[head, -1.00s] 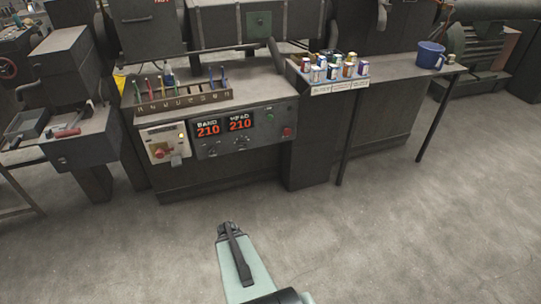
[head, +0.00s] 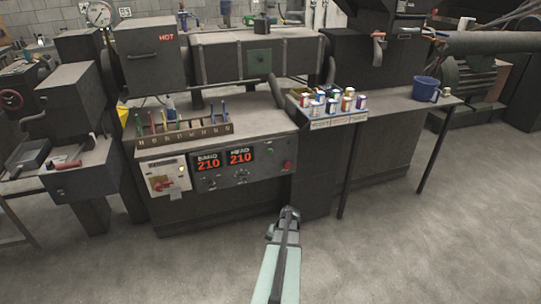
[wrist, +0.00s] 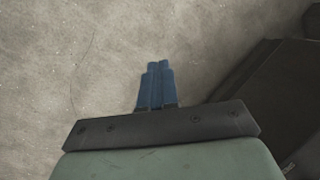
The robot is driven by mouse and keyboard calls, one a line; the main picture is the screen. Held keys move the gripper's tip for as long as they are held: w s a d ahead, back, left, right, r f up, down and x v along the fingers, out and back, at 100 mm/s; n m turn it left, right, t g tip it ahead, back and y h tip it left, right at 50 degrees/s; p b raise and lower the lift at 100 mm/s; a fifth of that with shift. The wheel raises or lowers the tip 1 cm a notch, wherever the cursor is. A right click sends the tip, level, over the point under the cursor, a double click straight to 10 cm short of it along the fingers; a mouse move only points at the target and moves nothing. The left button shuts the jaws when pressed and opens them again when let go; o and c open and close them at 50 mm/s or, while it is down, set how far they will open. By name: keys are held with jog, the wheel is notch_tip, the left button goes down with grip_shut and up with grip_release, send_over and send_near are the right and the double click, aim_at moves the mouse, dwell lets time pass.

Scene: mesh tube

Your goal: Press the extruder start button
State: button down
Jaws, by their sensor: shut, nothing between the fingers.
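The extruder's dark control panel (head: 262,167) faces me in the head view, with two red displays reading 210 and knobs below them. A red button (head: 287,165) sits at its right end. I cannot single out a start button by its label at this size. My gripper (head: 289,212) is in front of and below the panel's right end, apart from it. In the wrist view my gripper (wrist: 157,66) has its blue fingers together with nothing between them, above bare floor.
A white box with a red knob (head: 167,177) is left of the displays. A rack of coloured tools (head: 185,135) stands above the panel. Small tins (head: 333,102) and a blue bucket (head: 426,89) stand on the right bench. Floor in front is clear.

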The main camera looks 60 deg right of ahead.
aim_at(270, 151)
jog(key=s+d+r+m+t+h, duration=0.1)
jog(key=d+r+m+t, duration=0.4)
jog(key=d, duration=0.8)
jog(key=w+d+r+m+t, duration=0.2)
jog(key=w+d+r+t, duration=0.2)
jog(key=r, duration=0.5)
jog(key=w+d+r+m+t+h, duration=0.1)
jog(key=w+d+r+m+t, duration=0.2)
jog(key=d+r, duration=0.5)
jog(key=shift+w+d+r+t, duration=0.45)
jog(key=shift+w+t, duration=0.15)
jog(key=shift+t, duration=0.3)
jog(key=shift+w+d, duration=0.1)
jog(key=w+d, duration=0.6)
jog(key=shift+w+d, duration=0.1)
jog(key=shift+w, duration=0.05)
jog(key=shift+w+d, duration=0.15)
jog(key=shift+d, duration=0.05)
dwell(0.3)
